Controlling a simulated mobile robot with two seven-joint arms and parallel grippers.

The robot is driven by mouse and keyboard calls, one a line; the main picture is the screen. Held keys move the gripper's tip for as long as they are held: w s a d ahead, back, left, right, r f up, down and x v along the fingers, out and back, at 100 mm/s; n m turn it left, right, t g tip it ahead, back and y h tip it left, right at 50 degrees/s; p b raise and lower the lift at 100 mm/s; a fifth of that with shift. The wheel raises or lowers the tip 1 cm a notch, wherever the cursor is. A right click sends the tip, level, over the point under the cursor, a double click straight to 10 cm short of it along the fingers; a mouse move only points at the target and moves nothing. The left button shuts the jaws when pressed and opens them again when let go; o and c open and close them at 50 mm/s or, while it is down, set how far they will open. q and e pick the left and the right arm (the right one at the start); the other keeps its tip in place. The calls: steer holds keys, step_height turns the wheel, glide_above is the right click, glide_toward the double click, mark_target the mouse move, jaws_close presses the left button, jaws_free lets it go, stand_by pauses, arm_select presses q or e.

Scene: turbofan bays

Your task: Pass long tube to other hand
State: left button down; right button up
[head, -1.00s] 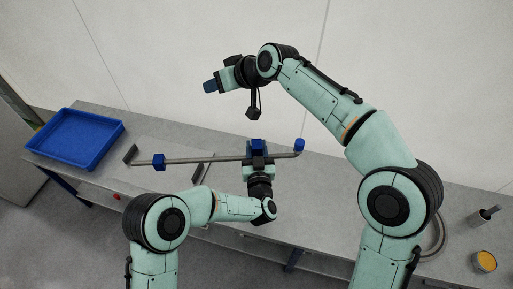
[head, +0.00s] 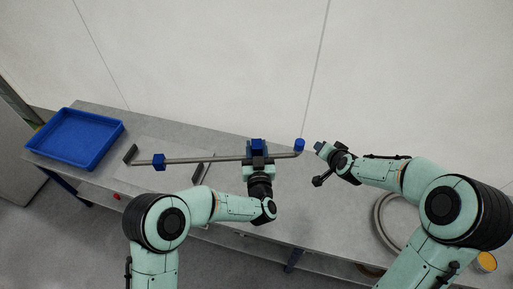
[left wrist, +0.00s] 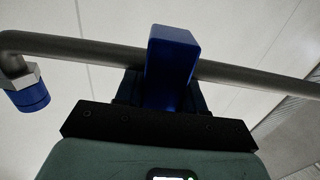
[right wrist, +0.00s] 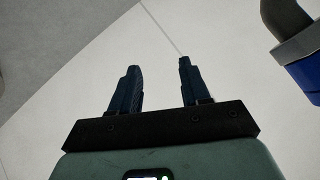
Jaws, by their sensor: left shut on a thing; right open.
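The long tube (head: 205,160) is a thin grey bar with a bent right end and a blue cap (head: 299,145) there. It carries a blue block (head: 158,162) towards its left end and another blue block (left wrist: 172,60) by my left gripper. My left gripper (head: 257,158) is shut on the tube near its right end and hides that part. My right gripper (head: 319,148) is open and empty, just right of the blue cap and apart from it. In the right wrist view, its fingers (right wrist: 157,88) are spread, with the tube's blue end (right wrist: 305,75) at the upper right.
A blue tray (head: 75,138) sits at the bench's left end. Dark brackets (head: 130,154) stand on the bench under the tube. A grey ring (head: 385,222) and a yellow-topped can (head: 487,262) lie to the right, partly behind my right arm.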

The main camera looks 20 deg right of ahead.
steer(key=s+d+f+g, duration=0.2)
steer(key=s+f, duration=0.9)
steer(key=s+a+f+n+y, duration=0.1)
steer(key=a+f, duration=0.2)
steer(key=a, duration=0.2)
steer(key=s+a+f+n+g+y, duration=0.1)
steer(key=a+f, duration=0.2)
steer(key=a, duration=0.2)
steer(key=s+a+f+n+y, duration=0.2)
steer(key=a+f, duration=0.1)
steer(key=a, duration=0.2)
steer(key=shift+a+g, duration=0.25)
steer(key=shift+g, duration=0.15)
steer(key=s+a+f+n+g+y, duration=0.2)
steer(key=s+a+f+n+g, duration=0.3)
steer(key=s+a, duration=0.55)
steer(key=s+f+m+g, duration=0.1)
steer(key=s+f+m, duration=0.2)
steer(key=s+f, duration=0.2)
steer(key=shift+s+m+g+h, duration=0.3)
steer(key=shift+g, duration=0.1)
